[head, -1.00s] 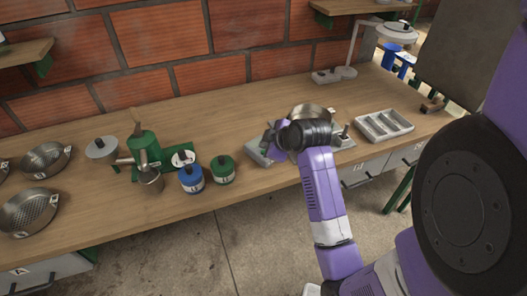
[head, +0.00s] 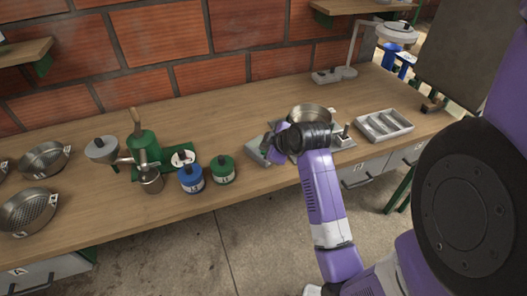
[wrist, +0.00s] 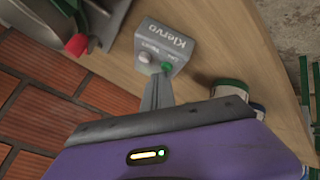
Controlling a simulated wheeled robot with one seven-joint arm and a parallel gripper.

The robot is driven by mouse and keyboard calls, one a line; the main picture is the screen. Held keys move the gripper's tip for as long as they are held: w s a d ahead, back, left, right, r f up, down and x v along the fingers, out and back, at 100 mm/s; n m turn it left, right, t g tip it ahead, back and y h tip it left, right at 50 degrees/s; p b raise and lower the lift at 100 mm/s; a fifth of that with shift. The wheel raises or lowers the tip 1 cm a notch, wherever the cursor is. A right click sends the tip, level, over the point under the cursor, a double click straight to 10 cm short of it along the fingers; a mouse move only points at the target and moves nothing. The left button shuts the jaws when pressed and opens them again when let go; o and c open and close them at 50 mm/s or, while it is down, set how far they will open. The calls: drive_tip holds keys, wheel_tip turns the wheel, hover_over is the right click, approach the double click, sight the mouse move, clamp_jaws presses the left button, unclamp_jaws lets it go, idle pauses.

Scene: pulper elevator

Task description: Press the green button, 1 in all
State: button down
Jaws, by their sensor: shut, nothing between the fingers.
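The green button (wrist: 166,67) is on the grey panel of a device marked "Klervo" (wrist: 168,40) in the wrist view, beside a pale round button (wrist: 145,57). My gripper (wrist: 158,80) is shut and empty, its tips just short of or at the green button in the picture; I cannot tell whether they touch it. In the head view the grey device (head: 256,156) shows partly on the counter, under and beside my wrist, which hides the button and most of my gripper.
A steel bowl (head: 312,113) is just behind my wrist. A grey compartment tray (head: 384,125) lies to the right. Blue (head: 191,179) and green (head: 223,170) canisters and a green hand-cranked machine (head: 144,147) stand to the left. The wooden counter (head: 215,115) is clear behind them.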

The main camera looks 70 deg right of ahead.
drive_tip(key=shift+f, duration=0.2)
idle(0.5)
drive_tip(key=shift+r+p, duration=0.85)
wheel_tip(320, 180, up, 5)
drive_tip(key=p, duration=0.4)
drive_tip(key=shift+p, duration=0.4)
idle(0.4)
